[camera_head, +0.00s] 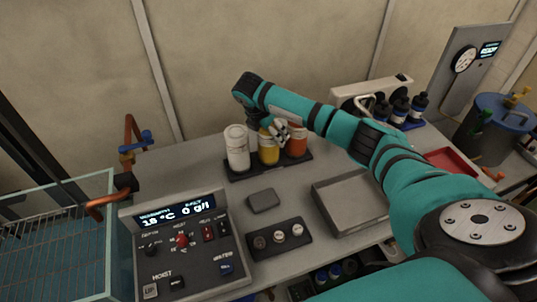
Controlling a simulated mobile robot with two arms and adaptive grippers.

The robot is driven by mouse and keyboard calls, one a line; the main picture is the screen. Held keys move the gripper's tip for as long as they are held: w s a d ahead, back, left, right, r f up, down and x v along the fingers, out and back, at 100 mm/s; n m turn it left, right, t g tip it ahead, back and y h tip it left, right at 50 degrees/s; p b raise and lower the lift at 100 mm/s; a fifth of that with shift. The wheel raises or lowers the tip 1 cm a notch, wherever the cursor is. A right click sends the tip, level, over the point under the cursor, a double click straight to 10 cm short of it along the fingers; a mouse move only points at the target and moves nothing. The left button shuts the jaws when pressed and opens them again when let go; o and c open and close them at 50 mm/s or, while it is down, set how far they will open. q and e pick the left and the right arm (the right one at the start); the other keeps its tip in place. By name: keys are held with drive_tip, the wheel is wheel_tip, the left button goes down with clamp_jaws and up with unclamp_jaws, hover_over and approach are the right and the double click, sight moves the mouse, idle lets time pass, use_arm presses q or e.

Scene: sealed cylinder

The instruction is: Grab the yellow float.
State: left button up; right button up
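The yellow float (268,153) stands upright in a dark holder (238,174), between a white float (236,150) and an orange-red float (296,145). My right arm reaches in from the lower right. Its gripper (279,130) is at the top of the yellow float and hides part of it. The fingers are small and partly hidden by the wrist, so I cannot tell whether they grip the float. My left gripper is not in view.
A control panel (188,250) with a display stands front left, beside a glass-walled tank (60,240). A dark rack with small round pieces (280,238) and a shallow grey tray (335,212) lie in front. Blue-capped bottles (400,108) and a red tray (450,158) are at right.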

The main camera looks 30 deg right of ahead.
drive_tip(key=c, duration=1.4)
drive_tip(key=shift+r, duration=0.1)
drive_tip(key=shift+c, duration=0.3)
drive_tip(key=shift+w+r, duration=0.1)
